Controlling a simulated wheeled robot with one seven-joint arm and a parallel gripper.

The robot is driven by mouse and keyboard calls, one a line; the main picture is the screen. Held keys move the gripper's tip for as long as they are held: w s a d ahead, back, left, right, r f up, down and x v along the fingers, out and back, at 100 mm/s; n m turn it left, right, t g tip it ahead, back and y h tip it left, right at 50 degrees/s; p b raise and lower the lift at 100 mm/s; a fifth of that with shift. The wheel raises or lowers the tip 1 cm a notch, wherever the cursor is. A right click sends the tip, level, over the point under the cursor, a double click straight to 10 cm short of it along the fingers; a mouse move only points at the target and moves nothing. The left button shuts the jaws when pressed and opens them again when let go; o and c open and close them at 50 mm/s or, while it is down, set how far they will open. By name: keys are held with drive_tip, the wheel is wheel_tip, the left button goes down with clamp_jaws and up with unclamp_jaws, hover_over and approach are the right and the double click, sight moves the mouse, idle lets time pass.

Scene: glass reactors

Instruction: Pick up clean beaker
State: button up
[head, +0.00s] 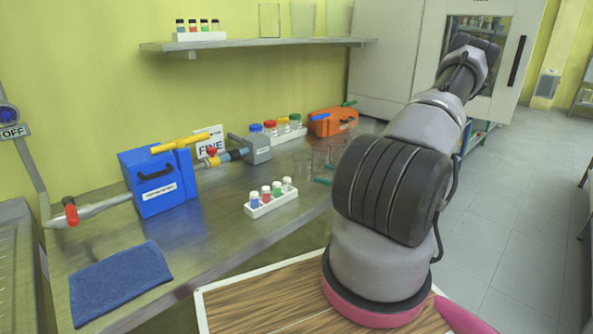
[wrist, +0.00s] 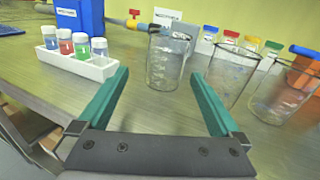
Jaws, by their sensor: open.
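Several clear glass beakers stand upright on the metal bench. In the wrist view one beaker (wrist: 164,66) is ahead between the fingertips, a second beaker (wrist: 230,78) is to its right, and a third beaker (wrist: 284,97) is further right. I cannot tell which is the clean one. My gripper (wrist: 160,74) has two green fingers spread apart with nothing between them; the nearest beaker is just beyond the tips. In the head view a beaker (head: 301,166) shows beside the green fingers, and my arm hides part of the group.
A white rack of capped vials (wrist: 84,58) stands close to the left finger. A blue box (head: 160,182), an orange box (head: 332,121) and a rack of coloured-cap bottles (head: 284,128) line the back. A blue towel (head: 120,281) lies at the front left.

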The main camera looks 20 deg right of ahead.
sight(300, 167)
drive_tip(key=shift+w+d+f+m+t, duration=0.1)
drive_tip(key=shift+w+f+m+t, duration=0.1)
drive_tip(key=shift+f+m+t, duration=0.15)
drive_tip(key=x, duration=1)
drive_tip(key=shift+w+f, duration=0.15)
drive_tip(key=shift+w, duration=0.2)
drive_tip(key=c, duration=1.2)
drive_tip(key=shift+o, duration=0.2)
